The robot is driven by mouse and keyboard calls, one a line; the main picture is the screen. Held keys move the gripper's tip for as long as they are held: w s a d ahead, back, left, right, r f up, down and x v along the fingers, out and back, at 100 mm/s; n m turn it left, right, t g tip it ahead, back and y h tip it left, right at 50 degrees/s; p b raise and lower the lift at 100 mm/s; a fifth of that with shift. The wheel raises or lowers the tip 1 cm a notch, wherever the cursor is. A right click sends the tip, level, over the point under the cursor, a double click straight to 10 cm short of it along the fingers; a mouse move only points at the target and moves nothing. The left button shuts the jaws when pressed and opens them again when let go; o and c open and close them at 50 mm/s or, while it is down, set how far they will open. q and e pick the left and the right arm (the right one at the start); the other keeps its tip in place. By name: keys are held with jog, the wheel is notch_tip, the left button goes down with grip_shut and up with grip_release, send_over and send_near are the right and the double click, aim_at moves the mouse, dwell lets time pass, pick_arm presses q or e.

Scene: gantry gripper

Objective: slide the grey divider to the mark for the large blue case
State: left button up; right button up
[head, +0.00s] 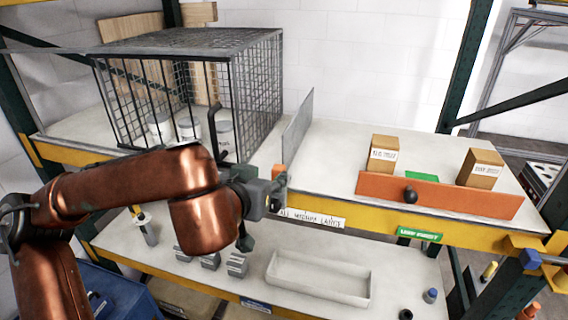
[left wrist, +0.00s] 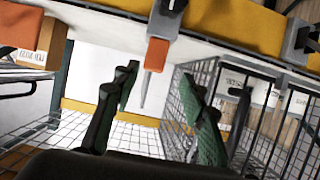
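The grey divider (head: 297,125) stands upright on the upper shelf, between the wire cage and the orange board. An orange block (head: 278,172) is at its front end. My left gripper (head: 265,212) is at the shelf's front edge, close to the orange block. Its dark green fingers (left wrist: 160,88) are spread, with the divider in the gap between them and no clear contact. My right gripper is out of view.
A wire cage (head: 260,95) holding white containers stands left of the divider. An orange board (head: 440,194) with a black knob and two cartons stand to the right. Printed labels (head: 312,218) line the front edge. The shelf between divider and orange board is clear.

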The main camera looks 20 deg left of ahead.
aim_at(276, 172)
pick_arm(q)
jog(key=shift+w+f, duration=0.2)
jog(key=shift+w, duration=0.25)
jog(key=p+x, duration=0.1)
jog(key=x, duration=0.1)
jog(key=d+p+x, duration=0.1)
jog(key=x, duration=0.2)
jog(key=shift+r, duration=0.1)
jog(key=shift+w, duration=0.4)
jog(key=shift+f, duration=0.25)
jog(key=c, duration=0.8)
grip_shut()
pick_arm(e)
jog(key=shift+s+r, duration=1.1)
